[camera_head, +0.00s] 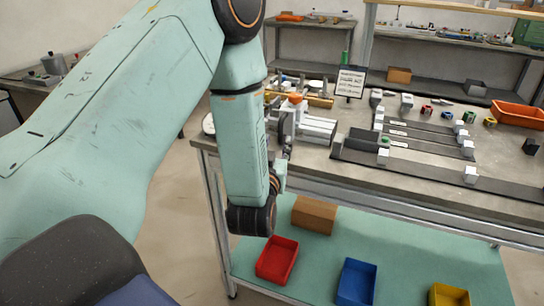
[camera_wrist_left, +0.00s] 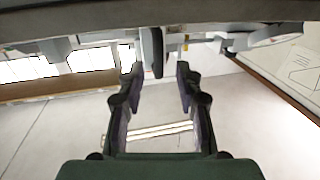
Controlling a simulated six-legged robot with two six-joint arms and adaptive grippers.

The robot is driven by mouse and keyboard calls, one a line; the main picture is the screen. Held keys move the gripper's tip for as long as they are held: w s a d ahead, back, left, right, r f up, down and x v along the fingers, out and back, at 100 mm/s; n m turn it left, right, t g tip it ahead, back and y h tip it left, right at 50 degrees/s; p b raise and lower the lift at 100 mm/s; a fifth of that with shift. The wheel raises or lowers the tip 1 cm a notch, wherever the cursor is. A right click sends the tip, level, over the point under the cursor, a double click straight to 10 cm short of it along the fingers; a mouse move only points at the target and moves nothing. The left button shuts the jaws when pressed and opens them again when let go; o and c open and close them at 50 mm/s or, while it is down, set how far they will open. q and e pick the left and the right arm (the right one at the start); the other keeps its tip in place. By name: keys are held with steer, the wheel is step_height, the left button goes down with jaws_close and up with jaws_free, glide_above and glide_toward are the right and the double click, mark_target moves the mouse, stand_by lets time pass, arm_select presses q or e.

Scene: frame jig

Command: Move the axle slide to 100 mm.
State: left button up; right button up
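My left arm comes in from the left and hides part of the bench's left end. The left gripper (camera_head: 283,160) is small and partly hidden behind my forearm, near a grey block-like fixture (camera_head: 318,128) at the bench's front left. In the left wrist view, its two dark fingers (camera_wrist_left: 158,78) stand apart, with a dark upright disc (camera_wrist_left: 157,50) showing between their tips. I cannot tell whether they touch it. A thin grey rod with a yellow mark (camera_wrist_left: 185,43) lies to the disc's right. I cannot pick out the axle slide or its scale reading for certain. My right gripper is out of view.
Long dark rails (camera_head: 430,174) with grey end blocks lie on the bench. A small sign (camera_head: 350,82) stands behind, and an orange tray (camera_head: 518,114) is at right. A red bin (camera_head: 277,260) and blue bin (camera_head: 356,283) stand below.

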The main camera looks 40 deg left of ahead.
arm_select(q)
steer(key=v, duration=0.6)
stand_by(0.4)
steer(key=s+d+f+m+g+h, duration=0.1)
steer(key=s+d+f+g+h, duration=0.2)
steer(key=f, duration=0.5)
steer(key=s+d+f+m+g+h, duration=0.15)
steer(key=s+f+g, duration=0.3)
steer(key=f, duration=0.45)
steer(key=s+d+f+m+g+h, duration=0.1)
steer(key=s+f+g, duration=0.3)
steer(key=s, duration=0.7)
steer(key=s+d+f+g+h, duration=0.2)
steer(key=s+f+g, duration=0.3)
steer(key=s+f, duration=0.3)
steer(key=s+d, duration=0.1)
steer(key=s, duration=0.1)
steer(key=shift+s+d+m, duration=0.35)
steer(key=shift+s, duration=0.05)
steer(key=shift+a, duration=0.1)
